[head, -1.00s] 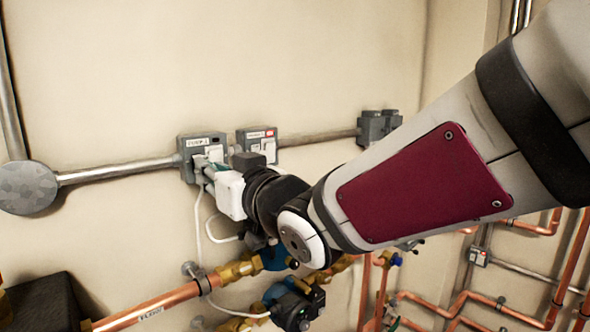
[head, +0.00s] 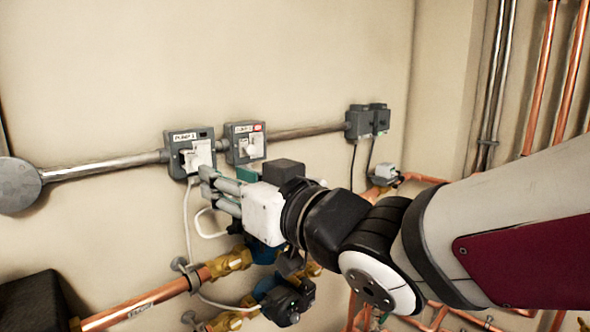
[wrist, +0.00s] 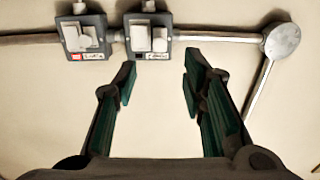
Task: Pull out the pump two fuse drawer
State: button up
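Two grey switch boxes with white fronts are fixed to the wall. The left box (head: 190,152) and the right box (head: 245,143) carry labels too small to read surely; the right one also has a red mark. Each has a small white piece on its front; I cannot tell which is the pump two fuse drawer or how far either sticks out. In the wrist view the red-marked box (wrist: 82,36) is on the left and the other box (wrist: 150,36) lies beyond my finger gap. My gripper (head: 206,181) is open and empty, apart from the boxes; it also shows in the wrist view (wrist: 160,80).
A grey conduit (head: 105,168) runs along the wall to a round junction box (head: 18,185). Grey boxes (head: 367,121) sit farther right. White cables hang below the left box. Copper pipes (head: 145,303) with brass fittings and a black pump head (head: 288,300) lie below my gripper.

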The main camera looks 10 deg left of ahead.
jog(key=v, duration=0.3)
dwell(0.4)
jog(key=w+d+f+m+h, duration=0.1)
jog(key=d+f+m+h, duration=0.3)
jog(key=d, duration=0.6)
jog(key=w+d+f+m+h, duration=0.25)
jog(key=d+h, duration=0.35)
jog(key=d, duration=0.3)
jog(key=s+d+f+m+g+h, duration=0.1)
jog(key=s+d+f+g+h, duration=0.1)
jog(key=s, duration=0.6)
jog(key=s+d+f+m+g+h, duration=0.1)
jog(key=s+d+f+m+g, duration=0.1)
jog(key=s+d+f+g, duration=0.2)
jog(key=s+d+f, duration=0.2)
jog(key=s+d, duration=0.2)
jog(key=d, duration=0.1)
jog(key=shift+h, duration=0.4)
jog(key=shift+m, duration=0.25)
